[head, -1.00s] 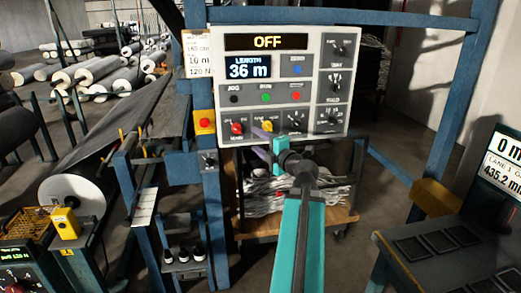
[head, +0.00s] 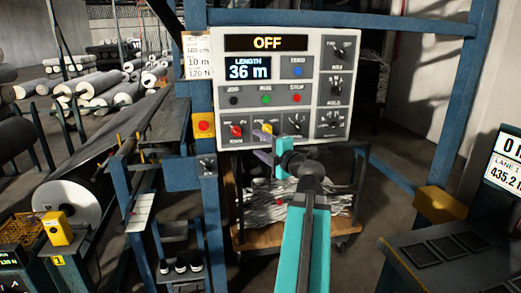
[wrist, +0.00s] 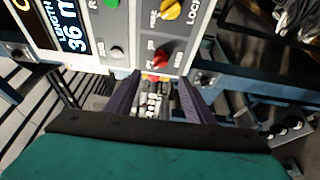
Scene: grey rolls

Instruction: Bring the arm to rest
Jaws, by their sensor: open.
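My gripper (head: 265,158) is in front of the lower edge of the grey control panel (head: 318,95), just below the yellow knob (head: 266,129). In the wrist view my gripper (wrist: 158,92) shows two purple fingers spread apart with nothing held between them. The red knob (wrist: 161,57) lies beyond the fingertips in that view, apart from them. My teal arm reaches up from the bottom of the head view. The panel's top display reads OFF and the length display (head: 248,69) reads 36 m.
A blue frame post (head: 203,95) with a red button on a yellow box (head: 203,124) stands left of the panel. A wooden cart (head: 298,233) with crumpled material is below it. A desk (head: 440,255) stands at right. Grey rolls (head: 100,85) lie at back left.

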